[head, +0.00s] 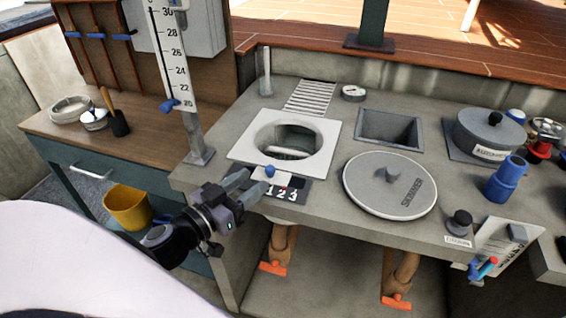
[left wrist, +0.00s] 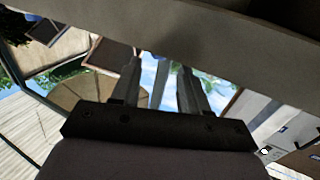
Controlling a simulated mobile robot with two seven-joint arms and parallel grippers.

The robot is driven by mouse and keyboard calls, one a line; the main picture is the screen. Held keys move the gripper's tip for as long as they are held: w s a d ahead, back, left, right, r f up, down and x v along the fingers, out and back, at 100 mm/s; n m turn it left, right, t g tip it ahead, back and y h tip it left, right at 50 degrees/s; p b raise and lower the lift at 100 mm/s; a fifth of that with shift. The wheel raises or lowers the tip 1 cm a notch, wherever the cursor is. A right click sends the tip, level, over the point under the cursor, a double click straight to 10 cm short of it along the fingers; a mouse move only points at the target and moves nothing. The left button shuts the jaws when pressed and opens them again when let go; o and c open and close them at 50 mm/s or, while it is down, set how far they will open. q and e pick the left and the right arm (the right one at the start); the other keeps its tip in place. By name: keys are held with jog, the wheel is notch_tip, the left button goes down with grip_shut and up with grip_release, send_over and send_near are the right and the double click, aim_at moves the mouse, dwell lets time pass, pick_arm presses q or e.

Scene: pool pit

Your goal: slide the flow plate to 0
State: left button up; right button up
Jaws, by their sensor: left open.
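My right gripper is not in view.
A round grey lid (head: 405,195) lies right of the opening (head: 292,142). A post with a numbered ruler (head: 175,55) stands at the left. Blue cups (head: 506,180) and a grey pot (head: 488,132) stand at the right. Orange-handled valves (head: 273,268) are below the counter.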

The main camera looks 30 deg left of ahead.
aim_at(267, 171)
pick_arm(q)
jog(key=shift+w+d+r, duration=0.15)
jog(key=shift+w+r, duration=0.05)
jog(key=shift+w, duration=0.15)
jog(key=shift+w+d+f+p, duration=0.1)
jog(key=shift+w+d+p, duration=0.1)
jog(key=shift+w, duration=0.75)
jog(key=shift+w+d+p, duration=0.1)
jog(key=shift+w+p, duration=0.1)
jog(key=shift+w, duration=0.8)
jog(key=shift+w+d+f+p, duration=0.1)
jog(key=shift+w+d+p, duration=0.1)
jog(key=shift+w, duration=0.75)
jog(key=shift+r, duration=0.1)
grip_shut()
